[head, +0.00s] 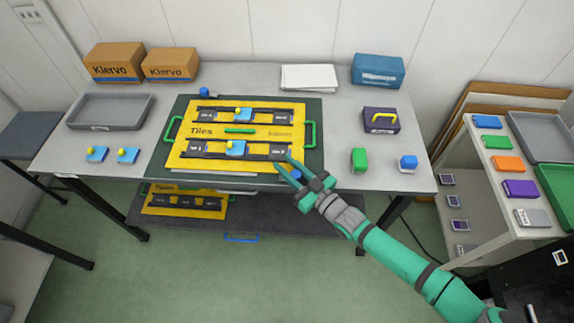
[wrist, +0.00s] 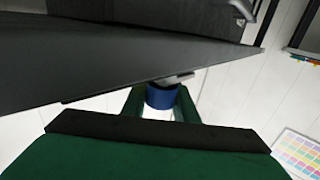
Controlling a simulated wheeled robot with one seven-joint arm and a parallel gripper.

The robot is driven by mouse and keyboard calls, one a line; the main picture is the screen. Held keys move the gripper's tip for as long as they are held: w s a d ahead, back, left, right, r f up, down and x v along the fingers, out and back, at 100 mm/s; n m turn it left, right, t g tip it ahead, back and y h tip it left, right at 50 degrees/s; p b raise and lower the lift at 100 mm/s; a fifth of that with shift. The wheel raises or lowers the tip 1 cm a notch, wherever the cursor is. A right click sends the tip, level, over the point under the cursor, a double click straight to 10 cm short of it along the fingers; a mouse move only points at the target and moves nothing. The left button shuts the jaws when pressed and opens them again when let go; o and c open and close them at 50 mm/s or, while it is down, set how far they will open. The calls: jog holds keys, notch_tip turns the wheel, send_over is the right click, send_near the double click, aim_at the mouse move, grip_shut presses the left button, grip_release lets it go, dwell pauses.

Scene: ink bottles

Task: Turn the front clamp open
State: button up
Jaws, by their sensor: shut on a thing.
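The front clamp's blue knob (head: 297,175) shows at the front right corner of the yellow Tiles board (head: 245,132), partly hidden by my gripper. My gripper (head: 291,172) reaches it from the front right. In the wrist view, the blue knob (wrist: 160,97) sits between the two green fingers, which are shut on it. A small grey metal piece (wrist: 177,79) lies just past the knob, against the dark slab edge. Which way the clamp is turned cannot be told. Another blue clamp knob (head: 204,90) is at the board's back left.
The board lies on a dark green mat (head: 160,160) on the grey table (head: 340,120). A green block (head: 359,159) and a blue-and-white bottle (head: 408,163) stand to the right. A grey tray (head: 110,111) is at left. A lower shelf (head: 275,218) holds another yellow board (head: 185,203).

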aim_at(299, 178)
jog(key=shift+s+f, duration=0.1)
jog(key=shift+f, duration=0.1)
jog(key=o, duration=1.1)
jog(key=shift+c, duration=0.2)
jog(key=shift+r, duration=0.1)
jog(key=v, duration=1)
jog(key=shift+s+d, duration=0.25)
